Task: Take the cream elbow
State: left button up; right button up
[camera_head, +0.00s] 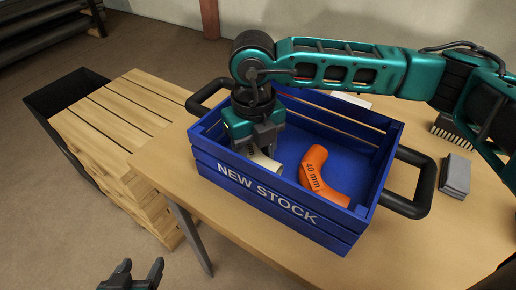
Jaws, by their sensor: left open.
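The cream elbow (267,163) lies in the left part of the blue crate (268,196) marked "NEW STOCK". Only part of it shows, under my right gripper and behind the front wall. My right gripper (262,147) points down into the crate, with its fingers at the cream elbow. I cannot tell whether the fingers are closed on it. An orange elbow (317,173) marked "40 mm" lies to the right in the same crate. My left gripper (132,276) is open and empty at the bottom left, over the floor and away from the crate.
The crate stands on a wooden table (400,245) and has black handles (424,185) at both ends. A grey block (455,176) and a brush (450,131) lie to the right. Stacked planks (115,115) stand left of the table. The table's front right is clear.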

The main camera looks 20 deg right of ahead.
jog(key=c, duration=0.9)
